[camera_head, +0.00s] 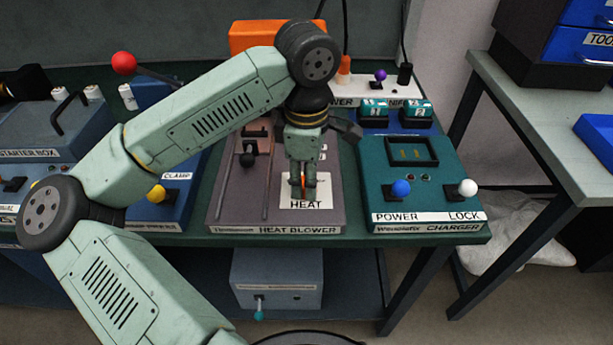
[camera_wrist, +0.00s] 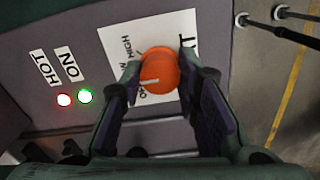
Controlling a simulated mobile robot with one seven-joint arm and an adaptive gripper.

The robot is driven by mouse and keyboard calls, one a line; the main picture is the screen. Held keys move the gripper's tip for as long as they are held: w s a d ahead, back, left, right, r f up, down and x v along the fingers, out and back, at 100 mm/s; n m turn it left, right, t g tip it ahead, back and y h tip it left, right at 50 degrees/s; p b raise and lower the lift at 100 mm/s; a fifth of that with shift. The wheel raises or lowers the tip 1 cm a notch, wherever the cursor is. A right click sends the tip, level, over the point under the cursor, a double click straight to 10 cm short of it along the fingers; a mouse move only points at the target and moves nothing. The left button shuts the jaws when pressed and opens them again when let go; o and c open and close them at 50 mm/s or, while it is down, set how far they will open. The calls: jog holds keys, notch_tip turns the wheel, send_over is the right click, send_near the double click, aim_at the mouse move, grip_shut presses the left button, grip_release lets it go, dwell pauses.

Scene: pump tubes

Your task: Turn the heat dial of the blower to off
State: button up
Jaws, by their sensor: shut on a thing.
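The heat blower (camera_head: 240,205) is a grey-brown box on the bench in the head view. Its orange heat dial (camera_wrist: 158,70) sits on a white HEAT plate marked OFF, LOW and HIGH. A short white mark shows on the dial's side near the OFF lettering; I cannot tell its exact setting. My gripper (camera_head: 303,188) reaches down over the plate and is shut on the dial, one finger on each side. In the head view only a sliver of the dial (camera_head: 303,182) shows between the fingers. My gripper also shows in the wrist view (camera_wrist: 160,76).
Beside the dial, the red HOT light (camera_wrist: 64,99) and green ON light (camera_wrist: 84,96) look lit. A black-knobbed lever (camera_head: 248,160) stands left of my gripper. The teal charger (camera_head: 420,200) with blue and white knobs is close on the right.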

jog(key=shift+f+n+b, duration=0.15)
jog(key=shift+n+b, duration=0.45)
jog(key=shift+b, duration=0.35)
jog(key=n+b, duration=0.2)
jog(key=shift+b, duration=0.3)
jog(key=n+b, duration=0.3)
jog(key=n, duration=0.2)
jog(key=shift+n+b, duration=0.3)
jog(key=shift+r, duration=0.2)
jog(key=o, duration=1.2)
